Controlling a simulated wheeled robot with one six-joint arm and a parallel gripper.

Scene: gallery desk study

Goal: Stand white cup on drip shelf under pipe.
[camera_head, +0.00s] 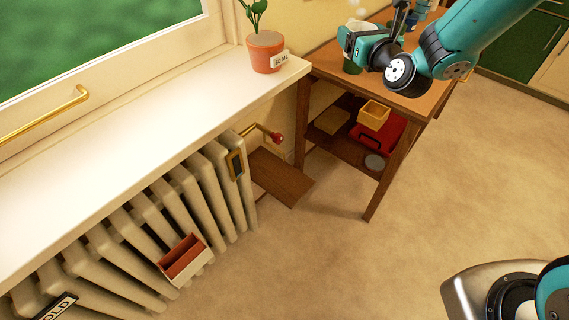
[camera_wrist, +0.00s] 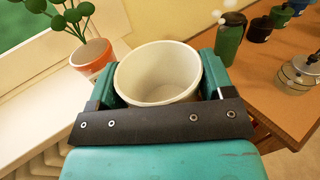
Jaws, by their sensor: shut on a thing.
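The white cup (camera_wrist: 158,88) is held between the two teal fingers of my gripper (camera_wrist: 160,72) in the wrist view, with its open rim up and its inside looking empty. In the head view my gripper (camera_head: 354,48) is over the small wooden table, and a bit of white beside it seems to be the cup (camera_head: 358,26), mostly hidden. The drip shelf (camera_head: 280,177) is a bare brown board, low beside the radiator. The brass pipe (camera_head: 256,129) with a red knob (camera_head: 277,138) sticks out above it. My gripper is far above and right of the shelf.
The wooden table (camera_head: 425,100) carries a green bottle (camera_wrist: 229,40) and other vessels; yellow and red boxes fill its lower shelf. A potted plant (camera_head: 265,52) stands on the sill's end (camera_head: 170,92). The radiator (camera_head: 150,215) holds a red-lined box (camera_head: 185,260). Floor before the shelf is clear.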

